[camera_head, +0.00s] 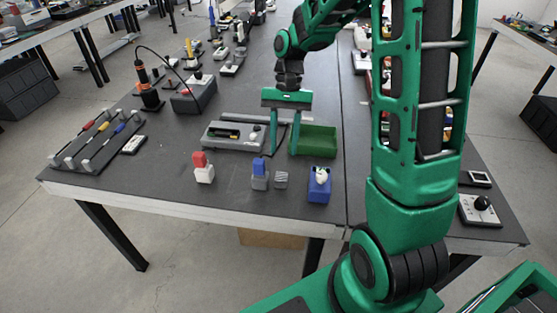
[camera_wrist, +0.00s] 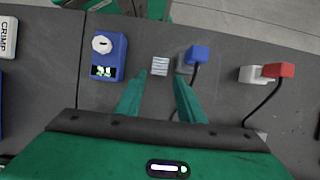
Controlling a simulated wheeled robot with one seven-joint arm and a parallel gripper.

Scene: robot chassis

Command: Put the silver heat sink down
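The silver heat sink (camera_head: 281,180) is a small ridged block resting on the dark table near its front edge. In the wrist view, the heat sink (camera_wrist: 159,66) appears just beyond the fingertips, in line with the gap between them. My gripper (camera_head: 284,150) is open and empty, with its two green fingers apart and pointing down. In the head view it hangs above the table, farther back than the heat sink. In the wrist view, my gripper (camera_wrist: 159,82) has nothing between its fingers.
A grey block with a blue top (camera_head: 259,173) stands close left of the heat sink. A blue box with a white knob (camera_head: 320,184) is to its right. A red-and-white connector (camera_head: 203,168) stands farther left. A grey fixture (camera_head: 228,143) and a green bin (camera_head: 333,142) are behind.

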